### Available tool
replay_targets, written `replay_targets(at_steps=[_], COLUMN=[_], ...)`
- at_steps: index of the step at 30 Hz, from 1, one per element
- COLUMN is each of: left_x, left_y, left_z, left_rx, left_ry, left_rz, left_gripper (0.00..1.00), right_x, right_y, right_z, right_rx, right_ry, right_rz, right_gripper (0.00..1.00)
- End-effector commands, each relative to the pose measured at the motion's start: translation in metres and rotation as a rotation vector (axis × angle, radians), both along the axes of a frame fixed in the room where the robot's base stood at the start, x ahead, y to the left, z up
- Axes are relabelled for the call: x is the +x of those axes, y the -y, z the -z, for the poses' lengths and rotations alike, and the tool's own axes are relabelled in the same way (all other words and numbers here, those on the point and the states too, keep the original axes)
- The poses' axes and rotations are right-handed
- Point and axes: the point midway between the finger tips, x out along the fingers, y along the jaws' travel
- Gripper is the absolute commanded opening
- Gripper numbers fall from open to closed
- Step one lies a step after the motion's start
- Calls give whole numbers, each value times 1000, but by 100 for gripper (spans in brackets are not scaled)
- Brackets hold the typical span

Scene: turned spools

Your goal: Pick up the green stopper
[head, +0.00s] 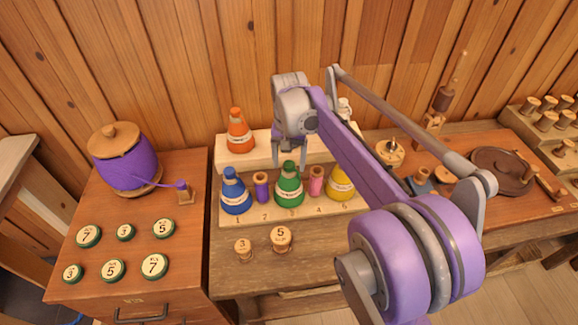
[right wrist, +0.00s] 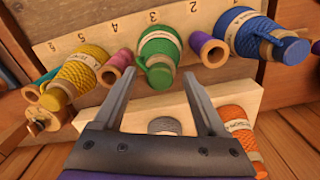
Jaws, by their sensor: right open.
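The green stopper (head: 288,166) tops a green cone-shaped spool (head: 289,190) in the middle of the front row on a pale stepped rack (head: 263,213). In the right wrist view the stopper (right wrist: 159,77) shows beyond the fingers, at the brown neck of the green cone (right wrist: 160,42). My right gripper (head: 290,155) is open and empty, just above the stopper, with a finger to either side in the picture. In the right wrist view the stopper lies between the fingertips (right wrist: 158,76); I cannot tell whether they touch. My left gripper is not in view.
A blue cone (head: 235,195) and a yellow cone (head: 340,184) flank it, with purple (head: 261,186) and pink (head: 316,181) spools between. An orange cone (head: 239,135) and a grey one (right wrist: 165,126) stand on the other step. Two numbered spools stand in front.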

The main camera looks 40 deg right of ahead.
Motion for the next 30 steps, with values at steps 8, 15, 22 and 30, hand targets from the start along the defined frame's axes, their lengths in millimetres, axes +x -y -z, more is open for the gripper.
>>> replay_targets(at_steps=[8, 15, 22, 30], left_x=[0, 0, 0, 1], left_y=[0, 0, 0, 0], left_z=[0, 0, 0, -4], left_rx=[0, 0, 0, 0], left_ry=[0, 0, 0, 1], left_rz=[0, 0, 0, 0], left_gripper=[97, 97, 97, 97], right_x=[0, 0, 0, 0], right_y=[0, 0, 0, 0], right_z=[0, 0, -1, -34], right_rx=[0, 0, 0, 0], right_ry=[0, 0, 0, 0], right_rz=[0, 0, 0, 0], right_gripper=[36, 0, 0, 0])
